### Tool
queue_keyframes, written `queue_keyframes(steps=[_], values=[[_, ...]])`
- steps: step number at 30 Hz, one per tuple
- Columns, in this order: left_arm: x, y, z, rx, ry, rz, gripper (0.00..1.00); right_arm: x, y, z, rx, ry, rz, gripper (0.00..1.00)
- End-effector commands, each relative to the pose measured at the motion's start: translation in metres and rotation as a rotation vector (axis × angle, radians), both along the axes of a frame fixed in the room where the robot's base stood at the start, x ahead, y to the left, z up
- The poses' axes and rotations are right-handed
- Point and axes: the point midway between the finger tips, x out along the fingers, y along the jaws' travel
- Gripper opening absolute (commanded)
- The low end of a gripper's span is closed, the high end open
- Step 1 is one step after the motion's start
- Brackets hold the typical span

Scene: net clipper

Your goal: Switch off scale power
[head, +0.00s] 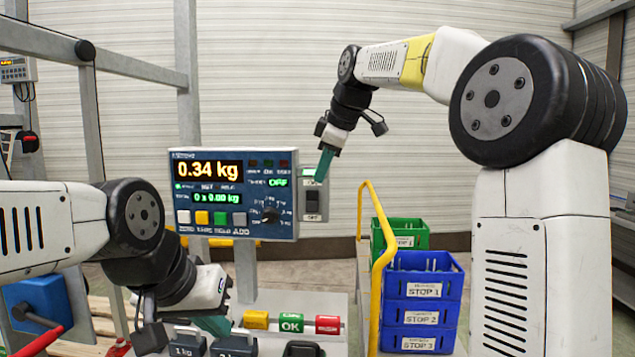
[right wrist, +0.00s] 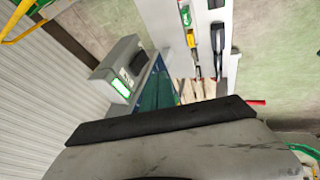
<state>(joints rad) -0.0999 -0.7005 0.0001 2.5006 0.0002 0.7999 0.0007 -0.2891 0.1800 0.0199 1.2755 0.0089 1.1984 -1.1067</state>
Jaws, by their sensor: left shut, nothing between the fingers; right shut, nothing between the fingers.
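The scale display (head: 232,185) is a blue panel left of centre in the head view, lit and reading 0.34 kg. A grey switch box (head: 315,204) is mounted at its right side, with a green lit part at the top and a dark rocker below. My right gripper (head: 322,172) is shut and empty, its teal fingertips in front of the upper part of the box; contact cannot be told. In the right wrist view the box (right wrist: 118,70) shows its green light beside my teal fingers. My left gripper (head: 216,326) is shut and empty, low by the weights.
Dark weights (head: 187,345) marked in kg stand at the front. A yellow rail (head: 385,255) and stacked blue crates (head: 421,303) stand to the right, a green crate behind.

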Motion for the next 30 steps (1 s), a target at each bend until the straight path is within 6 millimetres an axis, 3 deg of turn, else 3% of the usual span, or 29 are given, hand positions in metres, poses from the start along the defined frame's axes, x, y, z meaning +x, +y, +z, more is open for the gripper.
queue_keyframes(steps=[13, 21, 30], values=[[0.0, 0.0, 0.0, 0.001, 0.0, -0.001, 0.0, 0.042, 0.026, -0.078, -0.001, 0.003, -0.001, 0.0], [0.0, 0.0, 0.0, 0.001, 0.0, -0.001, 0.0, 0.073, 0.021, -0.084, 0.001, 0.001, -0.002, 0.0], [0.0, 0.0, 0.0, 0.001, 0.0, -0.001, 0.0, 0.076, 0.021, -0.085, 0.0, 0.0, -0.001, 0.0]])
